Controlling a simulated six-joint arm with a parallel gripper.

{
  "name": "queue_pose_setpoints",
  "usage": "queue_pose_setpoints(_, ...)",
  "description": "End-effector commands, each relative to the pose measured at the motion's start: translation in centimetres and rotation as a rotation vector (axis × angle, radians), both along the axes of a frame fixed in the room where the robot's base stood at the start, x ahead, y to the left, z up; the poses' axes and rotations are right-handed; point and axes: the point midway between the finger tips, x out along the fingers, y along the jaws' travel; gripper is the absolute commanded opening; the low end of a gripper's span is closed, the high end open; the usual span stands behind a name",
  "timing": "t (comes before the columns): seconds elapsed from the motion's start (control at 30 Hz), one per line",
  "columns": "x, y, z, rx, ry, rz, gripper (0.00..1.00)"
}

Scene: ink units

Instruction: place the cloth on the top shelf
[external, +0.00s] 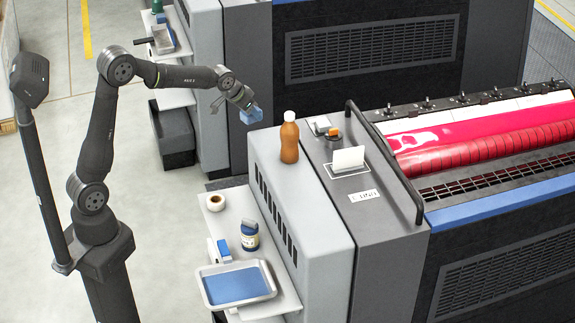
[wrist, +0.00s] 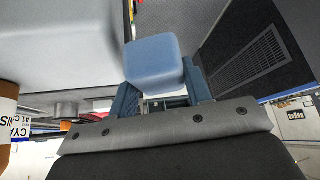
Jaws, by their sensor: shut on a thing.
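My gripper (external: 243,106) is shut on a blue cloth (external: 251,116), raised in the air to the left of the grey machine's top. In the wrist view the folded blue cloth (wrist: 154,62) sits between the two fingers (wrist: 160,88). A light shelf (external: 225,228) juts from the left side of the near machine, below and apart from the cloth. It carries a tape roll, a dark blue jar, a small blue-and-white item and a metal tray (external: 206,293). What lies under this shelf is mostly hidden.
An orange-brown bottle (external: 289,138) stands on the near machine's top, close right of the cloth; it also shows in the wrist view (wrist: 6,120). A white card (external: 348,158) and small items stand farther right. Another machine's shelf (external: 172,98) lies behind. Blue material fills the tray.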

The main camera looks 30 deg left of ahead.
Motion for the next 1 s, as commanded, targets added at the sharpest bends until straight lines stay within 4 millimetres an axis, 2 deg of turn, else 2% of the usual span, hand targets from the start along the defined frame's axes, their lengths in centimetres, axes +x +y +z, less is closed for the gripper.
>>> queue_pose_setpoints(0.03,0.2,1.6,-1.9,0.003,0.005,0.024,0.23)
queue_pose_setpoints(0.1,0.3,3.4,-4.1,0.003,0.006,0.051,0.23)
queue_pose_setpoints(0.3,0.0,7.6,-8.9,0.002,0.004,0.113,0.23)
queue_pose_setpoints(0.53,-1.8,10.8,-13.6,-0.002,0.005,0.155,0.23)
queue_pose_setpoints(0.67,-3.9,9.9,-15.6,-0.010,0.006,0.135,0.23)
queue_pose_setpoints(0.87,-7.1,5.9,-16.8,-0.021,0.007,0.055,0.23)
queue_pose_setpoints(1.0,-10.0,2.4,-17.3,-0.028,0.010,-0.015,0.23)
